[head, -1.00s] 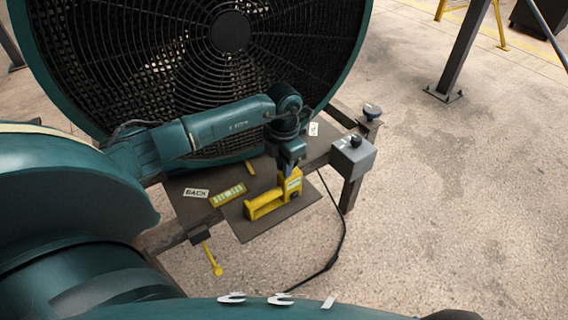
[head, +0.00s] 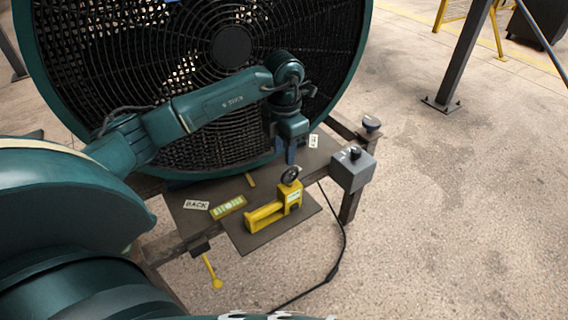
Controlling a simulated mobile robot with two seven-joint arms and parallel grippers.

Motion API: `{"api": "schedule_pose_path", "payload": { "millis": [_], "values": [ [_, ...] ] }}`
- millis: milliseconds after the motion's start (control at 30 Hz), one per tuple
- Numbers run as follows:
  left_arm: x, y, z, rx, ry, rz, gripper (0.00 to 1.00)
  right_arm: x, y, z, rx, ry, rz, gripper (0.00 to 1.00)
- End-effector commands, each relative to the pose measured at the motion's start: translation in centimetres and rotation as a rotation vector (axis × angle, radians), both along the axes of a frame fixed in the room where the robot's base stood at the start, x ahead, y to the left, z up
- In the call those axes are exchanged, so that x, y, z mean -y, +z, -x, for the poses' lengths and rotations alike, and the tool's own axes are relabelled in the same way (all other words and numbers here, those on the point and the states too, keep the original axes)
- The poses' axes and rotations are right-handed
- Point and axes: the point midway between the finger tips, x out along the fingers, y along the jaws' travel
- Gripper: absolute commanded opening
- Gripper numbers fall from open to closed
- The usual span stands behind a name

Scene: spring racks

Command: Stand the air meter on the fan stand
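The air meter (head: 293,197), as I take it, is a yellow body with a pale label and a dark round ring on top. It stands upright at the right end of a yellow bar-like part, on the dark plate of the fan stand (head: 245,241). I cannot tell whether the two yellow parts are one piece. My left gripper (head: 291,157) points down, just above and behind the ring, and looks apart from it. Its blue fingers show nearly edge-on, so their opening is unclear. Nothing shows held in it. My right gripper is not in view.
A large fan (head: 232,48) stands close behind. A yellow level (head: 228,207) and a BACK label (head: 196,205) lie left of the meter. A grey box with a knob (head: 352,168) sits at the stand's right edge. A black cable (head: 343,235) hangs to the floor.

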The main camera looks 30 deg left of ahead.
Motion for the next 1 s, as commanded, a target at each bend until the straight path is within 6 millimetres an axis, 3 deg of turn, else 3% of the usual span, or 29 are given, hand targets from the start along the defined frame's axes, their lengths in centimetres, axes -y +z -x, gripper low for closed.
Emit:
{"api": "schedule_pose_path", "payload": {
  "millis": [200, 367, 433, 533, 633, 700, 800, 900, 1000],
  "values": [
    [0.0, 2.3, 0.0, -0.001, 0.002, 0.0, 0.33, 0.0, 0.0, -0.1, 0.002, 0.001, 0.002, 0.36],
    [0.3, 2.4, 0.1, -0.003, -0.004, 0.011, 0.33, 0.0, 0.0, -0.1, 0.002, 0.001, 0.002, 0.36],
    [1.8, 1.6, 0.4, -0.008, -0.025, 0.061, 0.33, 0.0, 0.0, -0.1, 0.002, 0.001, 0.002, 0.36],
    [6.7, -0.6, 1.8, -0.024, -0.082, 0.246, 0.33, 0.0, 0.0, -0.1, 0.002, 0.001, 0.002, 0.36],
    [15.0, -2.3, 5.0, -0.06, -0.12, 0.589, 0.33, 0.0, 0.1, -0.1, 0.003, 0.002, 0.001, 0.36],
    [21.3, -1.5, 7.9, -0.096, -0.084, 0.906, 0.33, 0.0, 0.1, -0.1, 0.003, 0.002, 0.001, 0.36],
    [27.1, 1.9, 10.6, -0.153, 0.09, 1.338, 0.33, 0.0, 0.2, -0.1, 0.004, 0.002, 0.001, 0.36],
    [28.9, 5.5, 11.0, -0.22, 0.398, 1.706, 0.33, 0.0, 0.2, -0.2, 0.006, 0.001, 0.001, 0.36],
    [27.4, 6.7, 9.9, -0.3, 0.83, 1.972, 0.33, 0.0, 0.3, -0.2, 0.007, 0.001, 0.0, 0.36]
  ]
}}
